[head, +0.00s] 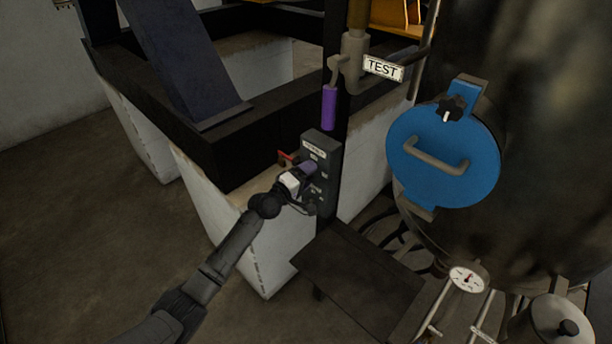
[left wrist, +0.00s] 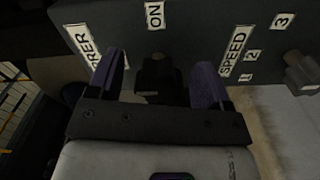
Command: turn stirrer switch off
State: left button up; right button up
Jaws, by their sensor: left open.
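The stirrer control box (head: 322,150) is a dark upright box on a post in the middle of the head view. In the left wrist view its face carries labels reading ON, SPEED, 2 and 3, and a partly hidden one ending in RRER. A dark switch knob (left wrist: 157,76) stands below the ON label. My left gripper (head: 308,168) is at the box front. In the left wrist view its two purple fingers (left wrist: 160,80) are open, one on each side of the knob. I cannot tell whether they touch it. My right gripper is not in view.
A second knob (left wrist: 301,73) sits right of the left gripper, by the speed marks. A purple-handled valve (head: 329,105) hangs above the box, beside a TEST sign (head: 383,68). A blue round hatch (head: 440,152) is on the dark vessel at right. A dark step (head: 355,278) lies below.

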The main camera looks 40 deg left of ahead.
pick_arm(q)
jog(key=s+a, duration=0.1)
jog(key=s, duration=1.2)
jog(key=shift+s+a+p, duration=0.15)
jog(key=shift+s+p, duration=0.2)
jog(key=shift+p, duration=0.05)
